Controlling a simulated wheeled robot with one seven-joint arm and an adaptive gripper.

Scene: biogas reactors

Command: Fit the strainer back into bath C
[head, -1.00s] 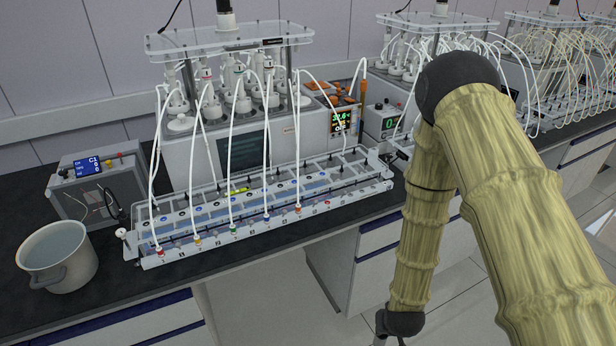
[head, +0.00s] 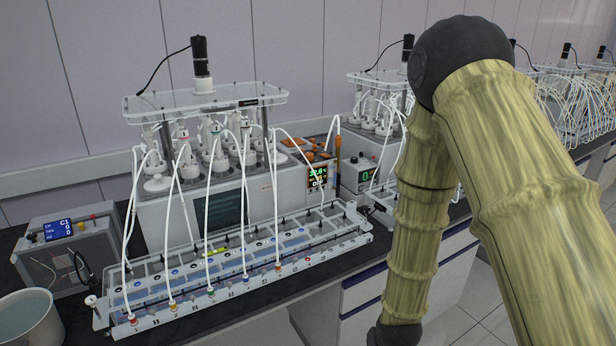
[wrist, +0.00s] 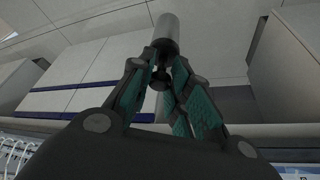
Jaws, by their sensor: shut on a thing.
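My gripper (wrist: 162,78) shows in the wrist view with its teal-padded fingers closed on the dark, narrow end of a grey cylinder, which looks like the strainer (wrist: 166,36). The cylinder points away from the fingers over the floor and cabinet fronts, clear of any bath. In the head view my arm comes down on the right, and the gripper and strainer are out of frame. The nearest long bath (head: 118,298) stands on the bench with tubes running into its row of ports. A display beside it reads C1; I cannot tell for sure which bath is C.
A grey control box (head: 66,258) and a pale bucket (head: 30,318) stand on the bench at the left. The reactor unit with a clear top plate (head: 205,102) rises behind the bath. More reactor units line the bench to the right. Open floor lies in front.

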